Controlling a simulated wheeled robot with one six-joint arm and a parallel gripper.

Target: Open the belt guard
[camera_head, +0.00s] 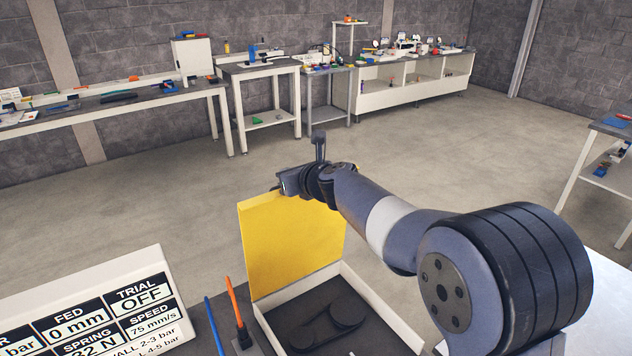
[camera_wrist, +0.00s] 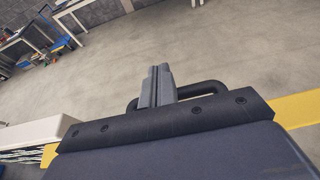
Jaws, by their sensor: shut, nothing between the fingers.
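The belt guard (camera_head: 290,240) is a yellow panel standing roughly upright at the back of a white-walled box (camera_head: 382,298). The box is uncovered and shows a dark belt drive with round pulleys (camera_head: 347,309). My gripper (camera_head: 282,185) is at the guard's top edge. In the wrist view its fingers (camera_wrist: 157,85) are shut with nothing between them. A black bar handle (camera_wrist: 210,88) shows beside the fingers; I cannot tell if they touch it. A strip of the yellow guard (camera_wrist: 300,108) shows at the right there.
A white display panel (camera_head: 100,300) with black readouts, one reading TRIAL OFF, stands at the lower left. An orange rod (camera_head: 235,300) and a blue rod (camera_head: 213,325) stand beside the box. Benches (camera_head: 415,90) line the far wall. The floor between is clear.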

